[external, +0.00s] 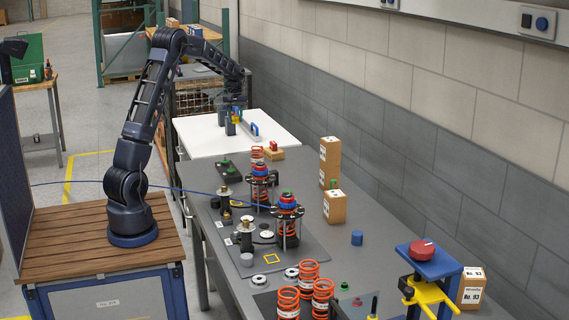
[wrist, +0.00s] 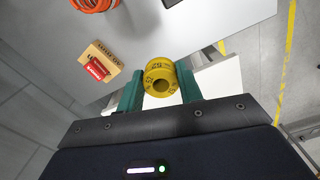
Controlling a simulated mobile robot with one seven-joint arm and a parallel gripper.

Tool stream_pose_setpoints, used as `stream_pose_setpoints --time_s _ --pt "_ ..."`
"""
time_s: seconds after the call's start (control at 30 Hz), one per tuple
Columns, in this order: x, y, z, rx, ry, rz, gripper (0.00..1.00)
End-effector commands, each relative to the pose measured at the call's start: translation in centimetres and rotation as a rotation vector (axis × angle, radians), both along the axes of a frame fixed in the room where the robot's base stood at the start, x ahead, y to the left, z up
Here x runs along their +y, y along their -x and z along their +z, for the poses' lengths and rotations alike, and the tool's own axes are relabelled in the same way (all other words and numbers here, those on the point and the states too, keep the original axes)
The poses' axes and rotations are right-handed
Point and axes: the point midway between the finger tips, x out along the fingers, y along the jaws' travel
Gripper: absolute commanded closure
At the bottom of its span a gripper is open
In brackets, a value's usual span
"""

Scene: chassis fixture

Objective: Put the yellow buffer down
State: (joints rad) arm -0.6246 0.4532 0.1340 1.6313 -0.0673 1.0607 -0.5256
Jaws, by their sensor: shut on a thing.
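The yellow buffer (wrist: 160,70) is a short ringed cylinder with a hole through its middle and dark markings. In the wrist view it sits between the two green fingers of my gripper (wrist: 159,83), which is shut on it. In the external view my gripper (external: 236,122) is at the far end of the bench, over the white table top (external: 196,141), with a small part of the yellow buffer (external: 236,116) showing. I cannot tell whether the buffer touches the white surface.
A wooden block with a red part (external: 274,151) lies at the grey bench's far edge; it also shows in the wrist view (wrist: 97,69). Orange springs (external: 257,155) stand near it. A blue upright piece (external: 254,129) is beside my gripper. The white top's left part is clear.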

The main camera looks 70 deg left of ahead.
Motion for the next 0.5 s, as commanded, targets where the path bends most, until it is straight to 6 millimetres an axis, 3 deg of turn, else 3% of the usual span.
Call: stream_pose_setpoints --time_s 0.23,0.5 --pt "-1.1 2.0 1.4 0.003 -0.004 0.078 0.86" --pt "-4.8 8.6 2.1 0.007 -0.012 0.341 0.86"
